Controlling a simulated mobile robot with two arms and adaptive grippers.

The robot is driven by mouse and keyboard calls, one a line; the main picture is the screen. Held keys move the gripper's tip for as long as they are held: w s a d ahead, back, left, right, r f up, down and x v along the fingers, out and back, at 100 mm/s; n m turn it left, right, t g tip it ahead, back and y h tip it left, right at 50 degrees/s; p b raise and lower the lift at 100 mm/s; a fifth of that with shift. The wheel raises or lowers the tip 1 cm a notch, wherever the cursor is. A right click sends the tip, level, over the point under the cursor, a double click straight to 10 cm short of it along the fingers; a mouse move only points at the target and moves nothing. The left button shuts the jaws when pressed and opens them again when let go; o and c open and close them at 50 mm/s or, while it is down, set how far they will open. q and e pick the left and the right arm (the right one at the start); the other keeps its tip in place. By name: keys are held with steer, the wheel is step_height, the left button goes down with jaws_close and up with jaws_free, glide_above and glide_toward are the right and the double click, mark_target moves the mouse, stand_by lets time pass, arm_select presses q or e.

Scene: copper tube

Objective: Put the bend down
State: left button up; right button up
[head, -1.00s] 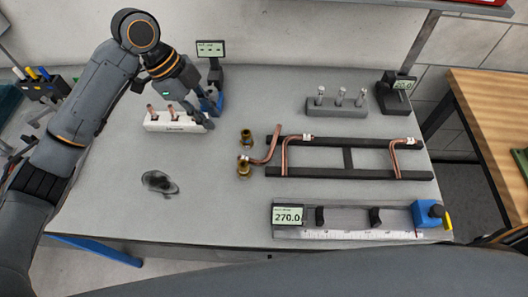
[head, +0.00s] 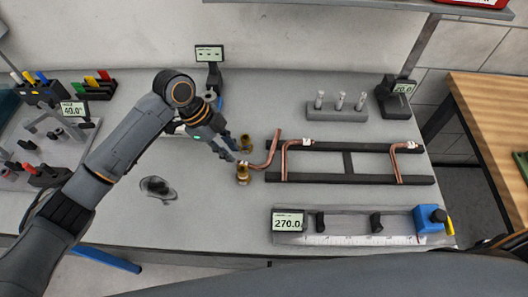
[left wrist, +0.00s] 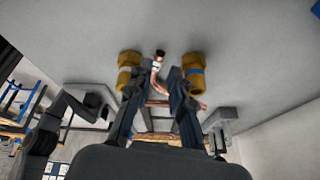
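A bent copper tube (head: 264,163) lies at the left end of a black frame (head: 350,178), with its upper end tilted up and its pale-banded end by two brass fittings (head: 243,176). My left gripper (head: 233,153) is at the fittings, above the tube's left end. In the left wrist view the two fingers (left wrist: 156,88) stand apart, with the copper tube's banded end (left wrist: 158,66) seen between and beyond them. A brass fitting (left wrist: 129,72) shows on either side. Contact with the tube cannot be told. My right gripper is not in view.
Two more bent copper pieces (head: 284,160) sit on the frame. A measuring rail with a 270.0 display (head: 288,221) lies in front. A grey block with pegs (head: 336,113) stands behind. A dark coil (head: 157,188) lies left of the fittings. My arm partly hides the white rack.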

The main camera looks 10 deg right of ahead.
mark_target(239, 161)
arm_select(q)
steer(key=p+x, duration=0.1)
steer(key=x, duration=0.2)
steer(key=shift+s+d+f, duration=0.1)
steer(key=shift+f, duration=0.35)
jaws_close()
step_height(239, 161, up, 9)
steer(key=b, duration=0.2)
steer(key=s+a+r+n+t+y+b, duration=0.1)
steer(key=a+r+n+t+y, duration=0.1)
steer(key=a+n, duration=0.7)
steer(key=s+a+r+n+t+y+b, duration=0.1)
steer(key=a+r+n+t+y, duration=0.2)
steer(key=a+n, duration=0.6)
steer(key=n, duration=0.5)
steer(key=shift+a+r+n+t, duration=0.25)
steer(key=shift+r+n+t, duration=0.05)
steer(key=shift+n+t, duration=0.1)
